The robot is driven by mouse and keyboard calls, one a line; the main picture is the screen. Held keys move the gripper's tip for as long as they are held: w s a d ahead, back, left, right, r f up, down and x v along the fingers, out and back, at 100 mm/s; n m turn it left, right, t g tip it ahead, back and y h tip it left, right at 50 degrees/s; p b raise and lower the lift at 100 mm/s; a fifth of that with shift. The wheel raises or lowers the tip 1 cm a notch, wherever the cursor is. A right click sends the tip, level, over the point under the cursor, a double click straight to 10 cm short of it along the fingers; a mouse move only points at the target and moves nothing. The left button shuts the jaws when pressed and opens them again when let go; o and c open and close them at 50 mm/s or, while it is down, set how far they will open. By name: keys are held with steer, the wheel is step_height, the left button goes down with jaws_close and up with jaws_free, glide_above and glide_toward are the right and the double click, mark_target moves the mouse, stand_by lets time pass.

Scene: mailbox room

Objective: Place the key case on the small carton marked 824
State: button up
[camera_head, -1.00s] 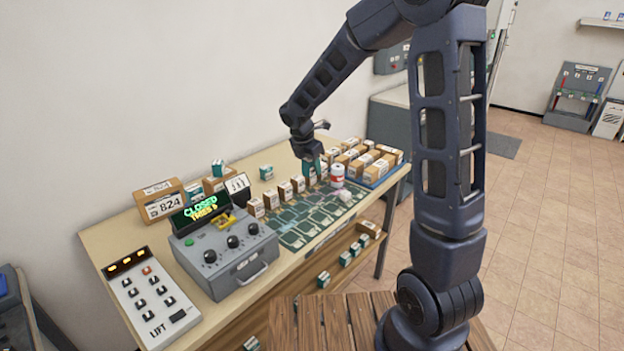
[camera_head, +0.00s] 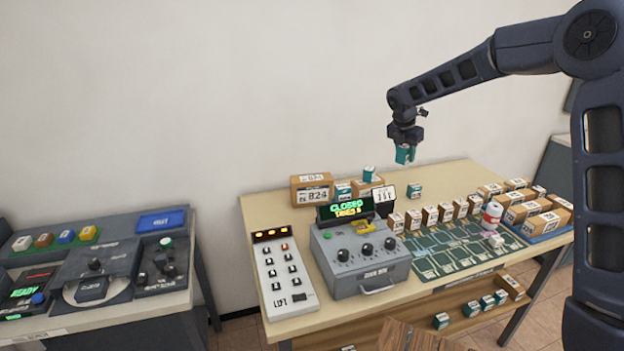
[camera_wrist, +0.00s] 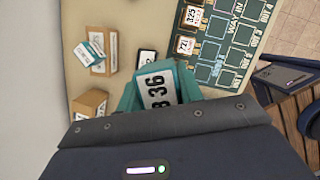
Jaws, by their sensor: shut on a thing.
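My gripper (camera_head: 405,150) is shut on a teal key case (camera_head: 404,155) with a white label. I hold it upright in the air above the back of the table, well clear of it. The small brown carton marked 824 (camera_head: 312,194) stands at the back left of the table, to the left of and below my gripper. A brown carton (camera_wrist: 88,104) at the lower left of the wrist view appears to be this one, its number unreadable there.
A second carton (camera_head: 374,190) with a teal case (camera_head: 369,173) on top stands right of the 824 carton. A grey control box with a CLOSED display (camera_head: 345,209) is in front. Small cartons line the green mat (camera_head: 440,262). A button panel (camera_head: 282,275) is at left.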

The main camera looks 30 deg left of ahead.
steer(key=a+r+n+y, duration=0.1)
steer(key=a+r+n, duration=0.1)
steer(key=a, duration=0.7)
steer(key=a+r+n, duration=0.2)
steer(key=a+n, duration=0.1)
steer(key=a, duration=0.7)
steer(key=r+n+y, duration=0.1)
steer(key=r+n, duration=0.1)
steer(key=n, duration=0.2)
glide_above(314, 179)
steer(key=f, duration=1.3)
steer(key=s+f, duration=0.1)
steer(key=f, duration=0.5)
steer(key=shift+d+f, duration=0.15)
steer(key=shift+f, duration=0.2)
steer(key=shift+f, duration=0.1)
steer(key=o, duration=1)
steer(key=v, duration=1.2)
steer(key=shift+d, duration=0.3)
steer(key=shift+w+d, duration=0.1)
